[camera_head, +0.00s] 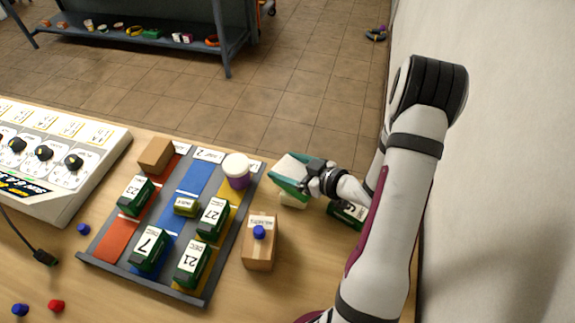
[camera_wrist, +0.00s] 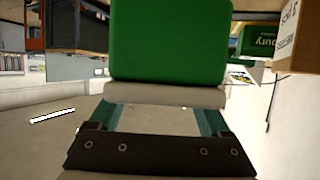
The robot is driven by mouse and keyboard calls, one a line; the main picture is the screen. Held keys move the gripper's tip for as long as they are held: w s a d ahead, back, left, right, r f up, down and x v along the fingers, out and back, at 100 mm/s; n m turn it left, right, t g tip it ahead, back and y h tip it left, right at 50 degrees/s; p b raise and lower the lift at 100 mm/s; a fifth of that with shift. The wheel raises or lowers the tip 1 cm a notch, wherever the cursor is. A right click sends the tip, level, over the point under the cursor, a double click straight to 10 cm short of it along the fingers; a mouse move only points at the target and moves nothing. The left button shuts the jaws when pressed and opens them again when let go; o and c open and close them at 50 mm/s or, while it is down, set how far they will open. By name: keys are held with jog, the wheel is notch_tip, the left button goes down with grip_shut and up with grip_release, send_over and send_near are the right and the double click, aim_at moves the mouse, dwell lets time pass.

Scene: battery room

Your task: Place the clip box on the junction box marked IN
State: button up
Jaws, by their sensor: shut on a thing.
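My gripper (camera_head: 308,180) is shut on a green box with a pale top (camera_head: 290,170), held tilted just right of the tray's far corner. In the wrist view the green box (camera_wrist: 170,42) fills the upper middle, beyond my gripper (camera_wrist: 165,118). I cannot tell from its markings whether it is the clip box. A small tan block (camera_head: 293,201) shows just below the held box; I cannot tell whether they touch. A tan carton (camera_head: 260,250) with a blue cap on it stands right of the tray. I can read no IN mark on any box.
A grey tray (camera_head: 238,247) with red, blue and yellow lanes holds several green dated boxes, a brown block (camera_head: 155,155) and a white-lidded purple tub (camera_head: 236,170). Another green box (camera_head: 345,214) lies under my arm. A control panel (camera_head: 60,155) stands left; the wall is close on the right.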

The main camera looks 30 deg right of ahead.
jog(key=o, duration=1.4)
jog(key=shift+f, duration=0.1)
jog(key=shift+s+d+r, duration=0.15)
jog(key=shift+s+r, duration=0.05)
jog(key=shift+r, duration=0.05)
jog(key=v, duration=1.1)
jog(key=w+d+m+g+h, duration=0.2)
jog(key=w+d+h, duration=0.1)
jog(key=d+h, duration=0.1)
notch_tip(320, 180, up, 5)
jog(key=s+m+g+h, duration=0.1)
jog(key=m+g+h, duration=0.3)
jog(key=h, duration=0.1)
jog(key=s+a+r+m+g+y, duration=0.1)
jog(key=s+a+g+y, duration=0.1)
jog(key=s+a, duration=0.3)
jog(key=s+a+r+m+g+y, duration=0.1)
jog(key=s+a+g+y, duration=0.1)
jog(key=s+a, duration=0.4)
jog(key=s+a+r+m+g+y, duration=0.1)
jog(key=s+a, duration=0.5)
jog(key=a, duration=0.7)
jog(key=shift+s+a+r+m+g+y, duration=0.1)
jog(key=shift+a+r+m+g+y, duration=0.1)
jog(key=shift+r+m+g+y, duration=0.35)
